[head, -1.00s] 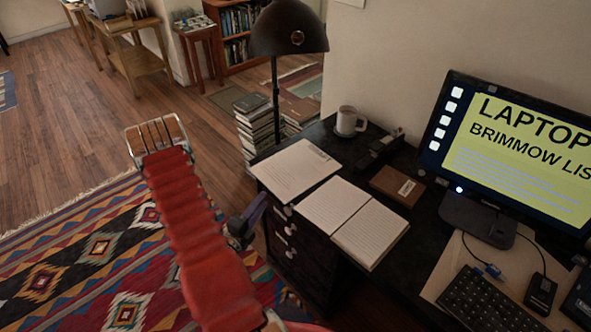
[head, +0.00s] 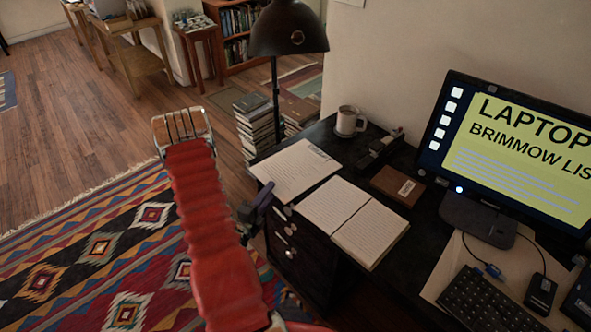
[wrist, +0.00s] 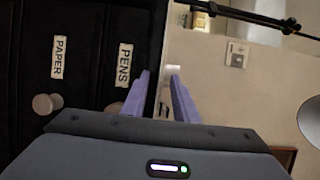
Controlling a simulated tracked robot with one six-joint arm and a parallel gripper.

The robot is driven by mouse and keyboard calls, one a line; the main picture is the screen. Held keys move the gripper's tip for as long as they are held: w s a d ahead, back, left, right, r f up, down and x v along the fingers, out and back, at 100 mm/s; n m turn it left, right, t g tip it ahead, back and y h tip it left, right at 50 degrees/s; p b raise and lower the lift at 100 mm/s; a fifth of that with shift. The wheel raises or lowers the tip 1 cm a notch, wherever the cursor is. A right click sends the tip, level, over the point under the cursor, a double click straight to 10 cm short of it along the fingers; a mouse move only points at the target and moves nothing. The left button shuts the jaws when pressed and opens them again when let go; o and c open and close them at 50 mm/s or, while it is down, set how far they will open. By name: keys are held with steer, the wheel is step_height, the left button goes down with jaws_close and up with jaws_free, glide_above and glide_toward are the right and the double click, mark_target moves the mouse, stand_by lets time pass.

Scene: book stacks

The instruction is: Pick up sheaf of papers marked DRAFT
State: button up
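A sheaf of white lined papers (head: 298,169) lies flat near the left end of the black desk. It has a small label at its far corner, too small to read. My gripper (head: 265,192) is at the desk's front left edge, beside the sheaf's near edge, and partly hidden by my red arm. In the wrist view its two purple fingers (wrist: 160,78) stand apart. A thin pale edge shows between them; I cannot tell whether it is the sheaf. The gripper appears to hold nothing.
An open notebook (head: 352,221) lies right of the sheaf. A mug (head: 347,120), a small brown box (head: 397,186) and a monitor (head: 515,150) stand behind. A lamp (head: 288,30) rises beyond. Drawers marked PAPER (wrist: 58,57) and PENS (wrist: 124,65) face the gripper.

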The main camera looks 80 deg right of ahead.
steer(key=shift+c, duration=0.3)
jaws_close()
stand_by(0.3)
